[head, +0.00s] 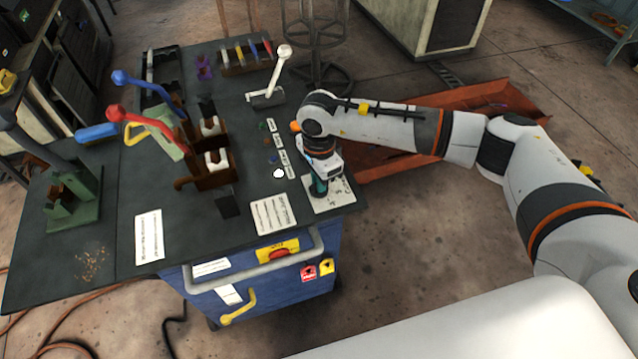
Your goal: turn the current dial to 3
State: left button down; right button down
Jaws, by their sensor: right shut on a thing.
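The dial plate (336,199), a pale panel with small markings, lies at the right front corner of the dark bench top. My right gripper (318,184) points down over this plate and is shut on a dark green knob, which I take to be the current dial. The gripper and wrist cover most of the knob, so I cannot read which number it points to. My left gripper does not show.
The dark bench top (190,225) carries levers with red and blue knobs (117,113), a white-knobbed lever (285,52), small buttons and label cards (272,215). A blue cabinet (260,290) is below. An orange-red ramp (400,150) lies on the floor to the right.

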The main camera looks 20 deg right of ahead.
jog(key=m+b, duration=0.2)
jog(key=m, duration=0.1)
jog(key=shift+m+b, duration=0.7)
jog(key=shift+m, duration=1)
jog(key=shift+r, duration=0.1)
jog(key=c, duration=1.4)
grip_release()
notch_tip(320, 180, up, 12)
jog(key=b, duration=0.1)
jog(key=shift+b, duration=0.4)
